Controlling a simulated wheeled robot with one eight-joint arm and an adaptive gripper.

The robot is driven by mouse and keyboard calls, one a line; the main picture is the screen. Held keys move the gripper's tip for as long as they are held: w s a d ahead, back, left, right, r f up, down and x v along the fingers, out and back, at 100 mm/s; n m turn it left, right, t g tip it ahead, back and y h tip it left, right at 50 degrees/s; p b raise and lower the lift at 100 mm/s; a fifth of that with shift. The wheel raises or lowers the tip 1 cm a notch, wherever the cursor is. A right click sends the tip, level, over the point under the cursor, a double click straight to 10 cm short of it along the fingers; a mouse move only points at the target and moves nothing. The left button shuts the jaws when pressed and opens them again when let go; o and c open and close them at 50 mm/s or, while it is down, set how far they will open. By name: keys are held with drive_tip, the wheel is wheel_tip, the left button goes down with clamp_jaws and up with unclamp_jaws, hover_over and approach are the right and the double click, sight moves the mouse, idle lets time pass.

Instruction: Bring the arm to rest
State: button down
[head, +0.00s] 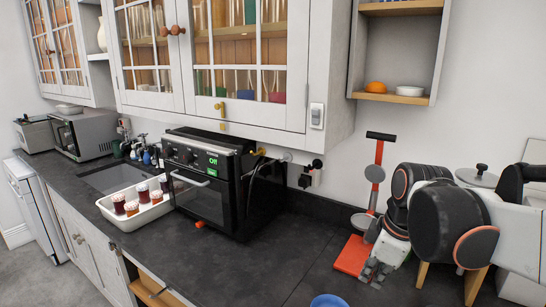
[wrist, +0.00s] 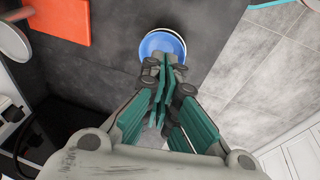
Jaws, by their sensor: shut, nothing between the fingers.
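My gripper (head: 371,277) hangs low over the right part of the dark counter in the head view, with my arm folded above it at the right. In the wrist view my gripper (wrist: 161,75) has its green-padded fingers together with nothing between them. A blue bowl (wrist: 158,42) lies beyond the fingertips there, partly covered by them. The bowl (head: 328,301) also shows at the bottom edge of the head view, cut off. The glazed wall cabinet (head: 245,60) has its doors shut, with glasses behind the panes.
A black oven (head: 205,180) and a white tray (head: 128,222) of jars stand left. The counter between oven and board is clear. A wooden compartment (head: 152,291) is open below the counter.

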drive_tip(key=s+a+f+m+t+b, duration=0.1)
drive_tip(key=s+f+m+t, duration=0.2)
drive_tip(key=s+m, duration=0.8)
drive_tip(key=shift+m+t+h, duration=0.3)
drive_tip(key=shift+t+h, duration=0.1)
drive_tip(key=shift+t, duration=0.4)
